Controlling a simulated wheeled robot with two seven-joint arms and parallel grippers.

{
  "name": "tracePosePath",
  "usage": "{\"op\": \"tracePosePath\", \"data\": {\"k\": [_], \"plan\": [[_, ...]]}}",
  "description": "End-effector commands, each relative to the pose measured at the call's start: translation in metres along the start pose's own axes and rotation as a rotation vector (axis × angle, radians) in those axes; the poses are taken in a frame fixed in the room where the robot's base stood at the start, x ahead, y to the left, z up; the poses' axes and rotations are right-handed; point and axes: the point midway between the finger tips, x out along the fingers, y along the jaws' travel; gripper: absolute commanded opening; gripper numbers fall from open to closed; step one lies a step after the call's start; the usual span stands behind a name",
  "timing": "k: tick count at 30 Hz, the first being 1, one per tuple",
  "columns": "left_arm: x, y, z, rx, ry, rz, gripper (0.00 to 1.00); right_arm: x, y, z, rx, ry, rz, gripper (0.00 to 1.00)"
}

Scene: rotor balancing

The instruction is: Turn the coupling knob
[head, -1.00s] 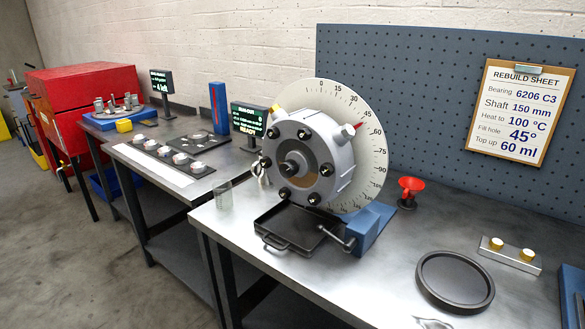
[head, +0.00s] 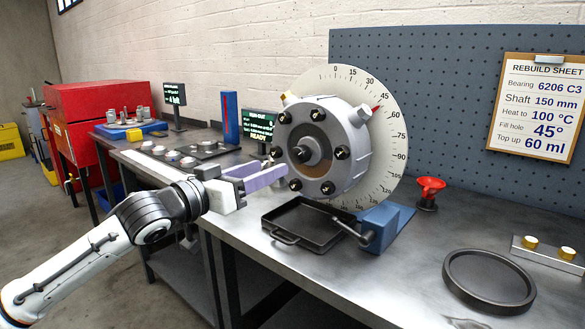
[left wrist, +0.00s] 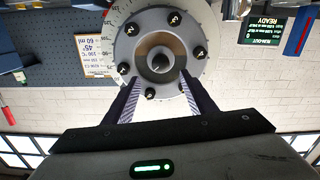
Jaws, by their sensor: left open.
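The coupling knob (head: 306,151) is a dark round hub at the centre of the grey housing's face (head: 322,122); several dark bolts ring it. In the left wrist view, which is upside down, the knob (left wrist: 161,63) shows beyond the fingertips, roughly midway between them. My left gripper (head: 268,172) is open and empty, to the left of the knob in the head view, with its fingers pointing at the housing face. A gap seems to remain between the fingertips and the knob. My right gripper is in neither view.
A white degree dial (head: 392,150) stands behind the housing, with a red pointer near 45. A black tray (head: 290,232) and a blue stand (head: 382,228) lie below. A red funnel (head: 428,190) and a round dark dish (head: 488,279) stand to the right. A small screen (head: 258,128) reads READY.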

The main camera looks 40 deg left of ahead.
Motion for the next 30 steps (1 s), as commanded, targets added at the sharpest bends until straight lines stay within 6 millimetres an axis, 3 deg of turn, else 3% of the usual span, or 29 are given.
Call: {"op": "tracePosePath", "data": {"k": [21,30], "plan": [[0.082,-0.001,-0.001,0.001,0.000,-0.003,0.51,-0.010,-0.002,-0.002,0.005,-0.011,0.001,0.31],[0.099,-0.001,0.001,0.003,-0.003,-0.002,0.51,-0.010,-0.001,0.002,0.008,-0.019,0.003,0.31]]}}
